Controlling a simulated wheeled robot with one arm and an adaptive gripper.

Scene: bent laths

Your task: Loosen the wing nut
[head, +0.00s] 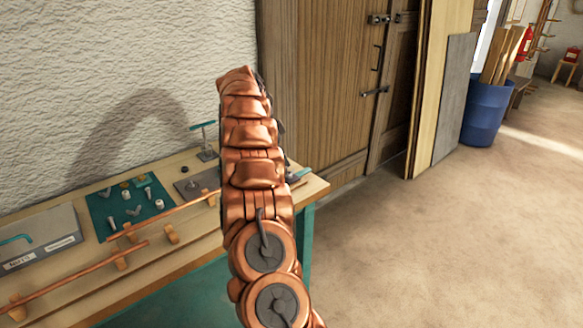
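My copper-coloured arm (254,170) rises through the middle of the head view, in front of the workbench's right end. My gripper does not show; I cannot make it out behind the arm. On a teal mat (100,214) on the bench lie several small metal parts. One grey piece (133,211) has a winged, V-like outline, but it is too small to tell if it is the wing nut. A teal T-handle (202,126) stands upright on a small base at the back of the bench.
A teal-ended tool (300,174) lies near the bench's right end. A blue barrel (484,112) and boards stand beyond; the floor (440,250) at right is clear.

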